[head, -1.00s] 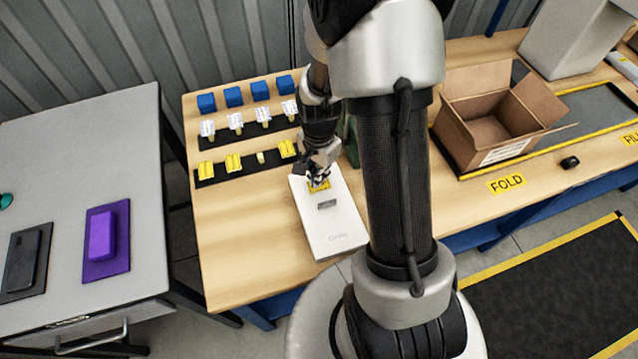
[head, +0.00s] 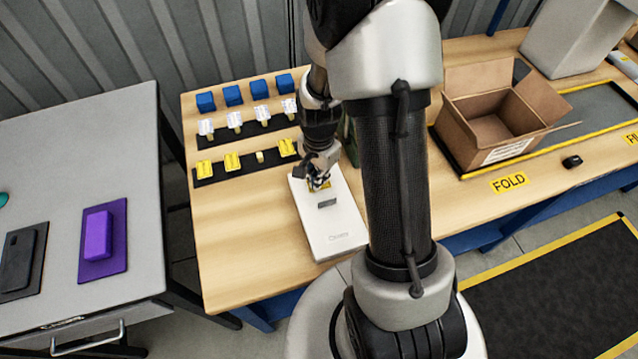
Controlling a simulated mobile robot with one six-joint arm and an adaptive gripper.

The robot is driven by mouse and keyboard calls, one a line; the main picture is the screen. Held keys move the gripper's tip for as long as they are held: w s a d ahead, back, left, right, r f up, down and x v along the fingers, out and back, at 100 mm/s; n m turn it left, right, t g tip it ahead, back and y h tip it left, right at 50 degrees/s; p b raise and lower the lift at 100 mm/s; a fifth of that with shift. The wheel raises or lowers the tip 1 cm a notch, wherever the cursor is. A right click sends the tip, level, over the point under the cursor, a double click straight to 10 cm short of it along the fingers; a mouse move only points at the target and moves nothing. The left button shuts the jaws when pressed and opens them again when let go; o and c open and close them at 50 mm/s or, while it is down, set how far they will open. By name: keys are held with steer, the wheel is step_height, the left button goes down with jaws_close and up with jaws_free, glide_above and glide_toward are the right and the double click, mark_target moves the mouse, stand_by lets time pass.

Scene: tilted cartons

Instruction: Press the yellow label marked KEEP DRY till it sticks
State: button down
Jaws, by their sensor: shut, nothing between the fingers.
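A yellow label (head: 325,187) lies on the upper part of a white flat box (head: 333,229) on the wooden table. Its print is too small and too covered to read. My gripper (head: 319,186) is shut and empty. It points down at the label and covers much of it. I cannot tell whether the fingertips touch the label or hover just above it. A grey patch (head: 327,203) sits on the box just below the label.
Yellow labels (head: 232,161) stand on a black strip left of the box, with white tags (head: 235,121) and blue blocks (head: 233,95) behind. An open carton (head: 490,120) stands at right. The front left tabletop is clear. A grey bench (head: 60,150) holds a purple block (head: 98,236).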

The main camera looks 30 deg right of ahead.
steer(key=shift+r, duration=0.1)
stand_by(0.4)
step_height(320, 180, up, 7)
steer(key=p, duration=0.5)
steer(key=shift+p, duration=0.3)
steer(key=s+a+r+n+t, duration=0.1)
steer(key=s+a+r+n, duration=0.2)
steer(key=r, duration=0.5)
steer(key=s+a+r+n+t, duration=0.2)
steer(key=s+r+n, duration=0.4)
steer(key=r, duration=0.3)
steer(key=s+a+r+n+t, duration=0.1)
steer(key=s+a+r+n, duration=0.3)
steer(key=r, duration=0.4)
steer(key=s+n, duration=0.1)
steer(key=s, duration=0.1)
steer(key=shift+s+a+r+t, duration=0.15)
steer(key=shift+s+a+t, duration=0.05)
steer(key=shift+s+t, duration=0.15)
